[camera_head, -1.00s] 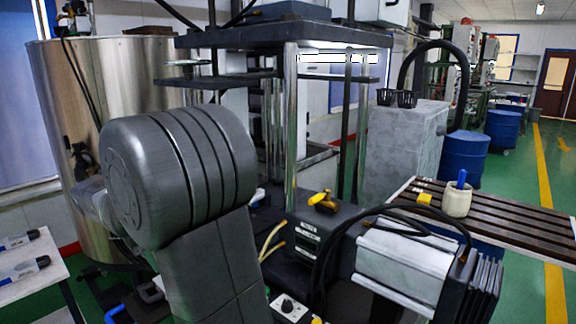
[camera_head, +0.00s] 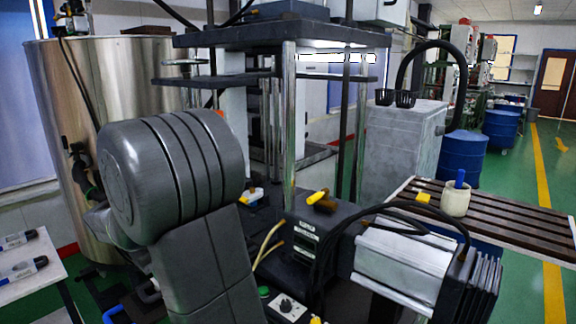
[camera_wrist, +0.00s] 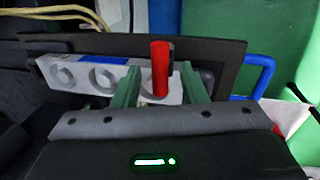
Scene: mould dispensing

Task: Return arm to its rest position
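My grey arm fills the left middle of the head view, and its end is hidden behind the large rounded joint. In the wrist view my gripper (camera_wrist: 160,88) shows two green fingers standing apart. A red cylinder with a dark side (camera_wrist: 160,68) shows in the gap between them, with clear space to both fingers, so it does not look gripped. A pale grey block with round recesses (camera_wrist: 90,75) lies beyond the fingers. I cannot tell how far it is from them.
A steel tank (camera_head: 115,90) stands behind my arm at left. A press frame with a dark upper plate (camera_head: 280,36) rises beside it. A white side table (camera_head: 30,268) is at lower left. A slatted table (camera_head: 520,220) bears a cream pot (camera_head: 456,201). Blue drums (camera_head: 463,152) stand beyond.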

